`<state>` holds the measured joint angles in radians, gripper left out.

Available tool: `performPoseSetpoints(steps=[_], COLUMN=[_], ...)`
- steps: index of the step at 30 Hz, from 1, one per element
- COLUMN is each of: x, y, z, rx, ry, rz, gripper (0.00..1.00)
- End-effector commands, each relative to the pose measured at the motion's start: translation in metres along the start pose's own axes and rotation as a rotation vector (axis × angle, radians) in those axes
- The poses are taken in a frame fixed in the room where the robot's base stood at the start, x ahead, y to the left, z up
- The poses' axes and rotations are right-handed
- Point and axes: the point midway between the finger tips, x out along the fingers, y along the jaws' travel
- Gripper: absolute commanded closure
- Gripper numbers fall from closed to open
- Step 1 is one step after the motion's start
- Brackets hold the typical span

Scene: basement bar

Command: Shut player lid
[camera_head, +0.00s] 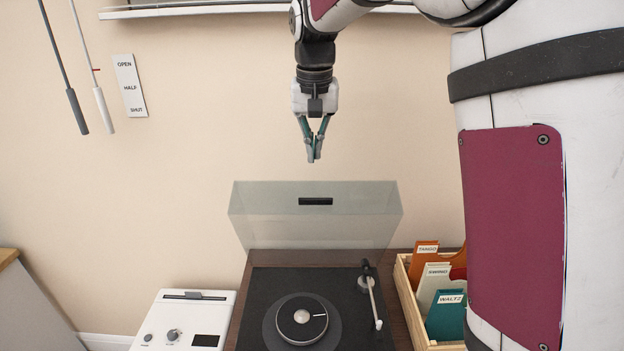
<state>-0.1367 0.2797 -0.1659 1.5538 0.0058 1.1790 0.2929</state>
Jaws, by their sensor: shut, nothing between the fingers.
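The record player (258,291) has a dark wooden base with a round platter (302,318) and a tonearm (372,297) at its right. Its clear lid (315,227) stands raised at the back of the base, with a small black handle (316,201) near its upper edge. My gripper (314,158) points down in front of the wall, just above the lid's top edge in the picture. Its fingers are shut with nothing between them. It appears apart from the lid; how far it is in depth I cannot tell.
A white device (180,325) with knobs stands left of the player. A wooden crate (402,292) with record sleeves labelled TANGO, SWING and WALTZ stands at the right. Two rods (103,108) hang by an OPEN/HALF/SHUT sign (130,86) on the wall. My arm covers the right side.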

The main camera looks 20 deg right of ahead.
Motion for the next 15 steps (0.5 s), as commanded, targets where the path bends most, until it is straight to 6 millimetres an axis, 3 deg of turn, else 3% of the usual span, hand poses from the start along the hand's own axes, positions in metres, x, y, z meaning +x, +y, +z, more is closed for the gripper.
performPoseSetpoints(steps=[7,15], x=[0.049,0.054], y=[0.001,0.001], z=[0.002,0.034], rx=[0.0,-0.001], ry=[-0.004,0.0], rz=[0.001,-0.001], gripper=[1.0,1.0])
